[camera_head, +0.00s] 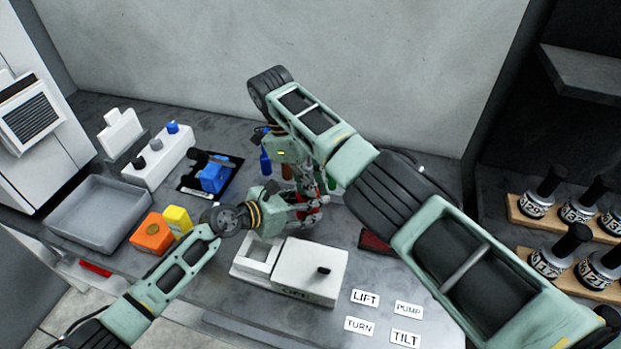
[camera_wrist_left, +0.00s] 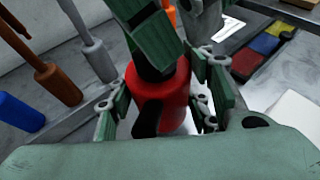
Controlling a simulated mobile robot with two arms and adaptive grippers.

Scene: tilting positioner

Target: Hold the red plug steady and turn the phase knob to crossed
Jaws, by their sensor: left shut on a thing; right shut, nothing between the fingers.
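The red plug (camera_wrist_left: 160,95) stands between the fingers of my left gripper (camera_wrist_left: 165,112) in the left wrist view, a red cylinder with a dark mark on its side. My left gripper (camera_head: 302,208) is shut on it; in the head view only small red parts show there. My right gripper (camera_head: 312,192) is shut and empty, reaching down from above close to the plug. In the left wrist view a green and dark part comes down onto the plug's top and hides it. I cannot make out the phase knob or its setting.
A white box (camera_head: 318,287) with a black knob stands in front of the grippers. Labels LIFT, PUMP, TURN and TILT lie to its right. A grey tray (camera_head: 75,232), an orange block (camera_head: 152,234) and a yellow block (camera_head: 177,218) are at left. Several dark-topped bottles stand on racks at right.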

